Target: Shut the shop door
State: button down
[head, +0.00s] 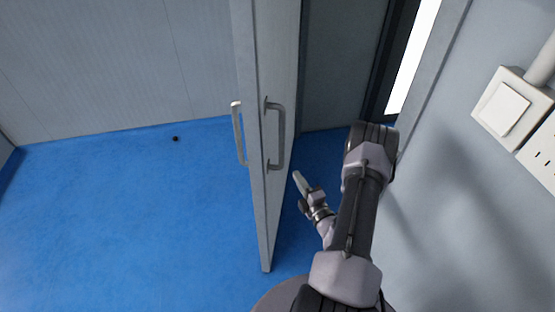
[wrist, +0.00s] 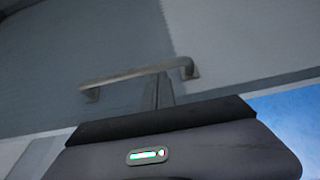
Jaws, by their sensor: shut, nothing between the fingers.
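The shop door (head: 257,210) stands open, seen nearly edge-on in the middle of the head view, with blue floor on both sides of it. It has a grey bar handle (head: 280,135) on its right face and another bar handle (head: 238,132) on its left face. My gripper (head: 298,182) is shut and empty, just to the right of the door and a little below the right-hand handle. A gap to the door face seems to show, but contact is hard to judge. In the wrist view a bar handle (wrist: 135,75) crosses the door's grey face ahead of the gripper.
A grey wall on the right carries a white switch (head: 502,108) and a socket plate (head: 543,152), close to my arm. A bright opening (head: 414,55) shows at the back right. Blue floor (head: 120,220) lies clear on the left, with a small black object (head: 175,139).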

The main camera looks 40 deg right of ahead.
jog(key=x, duration=0.8)
jog(key=s+d+n+y+b, duration=0.1)
jog(key=s+d+b, duration=0.2)
jog(key=s+d, duration=0.4)
jog(key=d, duration=0.3)
jog(key=shift+s+r+t+y+b, duration=0.3)
jog(key=shift+s+r+t, duration=0.05)
jog(key=shift+t, duration=0.05)
dwell(0.6)
